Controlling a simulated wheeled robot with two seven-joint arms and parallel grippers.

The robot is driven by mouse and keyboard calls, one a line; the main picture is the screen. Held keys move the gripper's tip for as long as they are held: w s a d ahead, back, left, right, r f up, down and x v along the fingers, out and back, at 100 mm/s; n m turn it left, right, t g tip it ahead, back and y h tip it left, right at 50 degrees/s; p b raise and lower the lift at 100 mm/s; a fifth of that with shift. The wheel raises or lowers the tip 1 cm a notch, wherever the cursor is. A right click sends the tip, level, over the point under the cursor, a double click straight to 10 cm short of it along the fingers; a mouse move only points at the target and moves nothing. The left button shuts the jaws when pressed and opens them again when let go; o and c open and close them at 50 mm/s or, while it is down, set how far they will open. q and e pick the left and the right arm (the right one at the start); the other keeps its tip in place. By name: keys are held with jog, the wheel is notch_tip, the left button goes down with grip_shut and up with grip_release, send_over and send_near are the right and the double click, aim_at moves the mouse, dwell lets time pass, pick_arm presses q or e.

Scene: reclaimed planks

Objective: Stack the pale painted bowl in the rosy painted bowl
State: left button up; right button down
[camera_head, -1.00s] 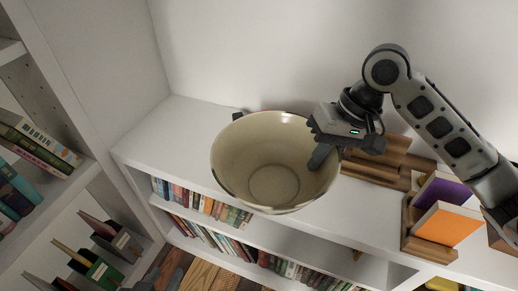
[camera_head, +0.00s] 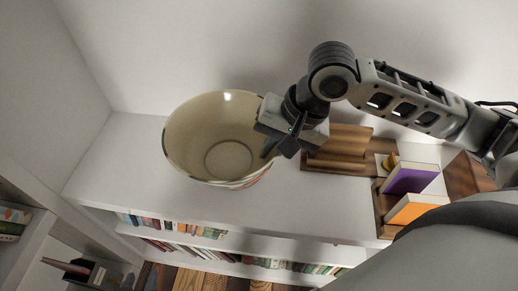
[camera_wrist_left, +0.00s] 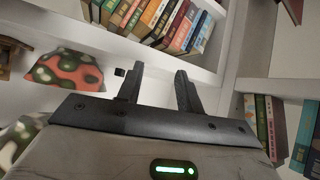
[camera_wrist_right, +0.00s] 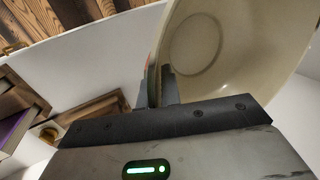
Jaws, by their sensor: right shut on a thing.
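A large bowl with a pale cream inside (camera_head: 205,125) is in the head view, above the white shelf top; I take it for the pale painted bowl. My right gripper (camera_head: 268,148) is shut on its right rim, and the right wrist view shows the bowl (camera_wrist_right: 215,50) at the fingers (camera_wrist_right: 163,88). A rosy bowl with green and white patches (camera_wrist_left: 68,72) is left of my left gripper (camera_wrist_left: 157,88) in the left wrist view. That gripper is open and empty. A paler patterned piece (camera_wrist_left: 20,132) is partly cut off below it. The rosy bowl is not separately distinguishable in the head view.
A wooden holder (camera_head: 340,148) stands right of the bowl. A purple book (camera_head: 412,178) and an orange book (camera_head: 417,208) stand farther right. The shelf top (camera_head: 110,165) is clear at left. Book rows (camera_head: 175,225) fill shelves below.

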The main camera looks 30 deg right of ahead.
jog(key=w, duration=0.1)
jog(key=w+d+f, duration=0.1)
jog(key=w, duration=0.2)
jog(key=shift+d+f, duration=0.35)
jog(key=shift+f, duration=0.05)
jog(key=w+f, duration=0.1)
jog(key=f, duration=0.1)
jog(key=w+d+f, duration=0.1)
jog(key=w+f, duration=0.1)
jog(key=w+d+f, duration=0.1)
jog(key=w+f, duration=0.1)
jog(key=shift+d+f+b, duration=0.1)
jog(key=shift+b, duration=0.25)
jog(key=shift+f, duration=1.4)
jog(key=shift+f, duration=0.6)
jog(key=c, duration=1.9)
grip_release()
jog(key=shift+s+f, duration=0.1)
jog(key=shift+s, duration=0.05)
